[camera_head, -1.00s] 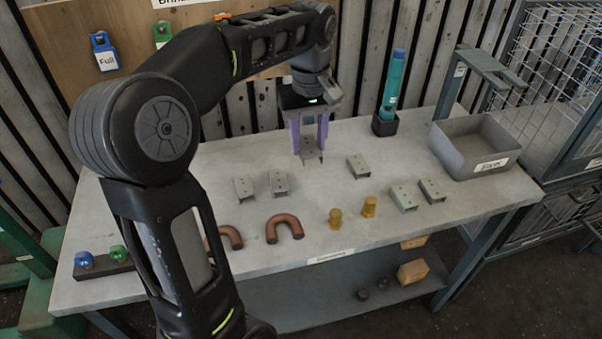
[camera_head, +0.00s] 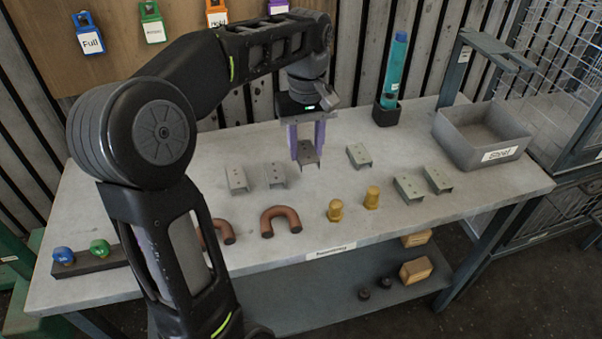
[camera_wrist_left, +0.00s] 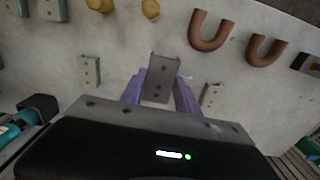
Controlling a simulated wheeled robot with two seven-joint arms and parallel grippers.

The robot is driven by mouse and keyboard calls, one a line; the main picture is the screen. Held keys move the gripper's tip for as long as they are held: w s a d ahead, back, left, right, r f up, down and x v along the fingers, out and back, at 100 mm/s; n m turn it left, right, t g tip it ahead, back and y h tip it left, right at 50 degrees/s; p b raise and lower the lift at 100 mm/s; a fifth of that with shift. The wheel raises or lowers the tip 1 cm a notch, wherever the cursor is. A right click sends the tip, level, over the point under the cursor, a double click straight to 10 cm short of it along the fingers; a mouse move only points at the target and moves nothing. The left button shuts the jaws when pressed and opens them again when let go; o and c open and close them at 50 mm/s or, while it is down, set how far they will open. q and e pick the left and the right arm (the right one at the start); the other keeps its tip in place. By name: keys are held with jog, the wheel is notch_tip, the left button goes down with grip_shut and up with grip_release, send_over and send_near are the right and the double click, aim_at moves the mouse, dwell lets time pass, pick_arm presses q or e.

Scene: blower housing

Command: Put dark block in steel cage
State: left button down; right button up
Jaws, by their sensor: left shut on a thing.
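My left gripper (camera_head: 307,144) is shut on a grey-brown metal bracket (camera_head: 308,157), which hangs between its purple fingers. In the left wrist view the gripper (camera_wrist_left: 158,92) holds the bracket (camera_wrist_left: 160,73), which looks darker than the other brackets. The bracket seems to be close over the table; the exact gap cannot be told. A long dark block (camera_head: 98,263) carrying blue and green knobs lies at the table's left end. A wire-mesh cage (camera_head: 570,60) stands beyond the table's right end. A grey bin (camera_head: 462,150) with a label that seems to read "Steel" is at the table's right. My right gripper is out of view.
Loose brackets (camera_head: 359,155) lie on the table (camera_head: 200,160). Copper U-pipes (camera_head: 281,215) and brass fittings (camera_head: 372,197) lie near the front. A teal bottle (camera_head: 395,70) stands in a black holder at the back. A grey post (camera_head: 455,75) rises behind the bin.

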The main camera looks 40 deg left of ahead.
pick_arm(q)
send_over(305, 189)
notch_tip(305, 189, down, 5)
jog(key=shift+f, duration=0.2)
jog(key=shift+f, duration=0.1)
notch_tip(305, 189, down, 4)
jog(key=shift+r, duration=0.2)
jog(key=shift+f, duration=0.15)
jog(key=c, duration=0.9)
grip_release()
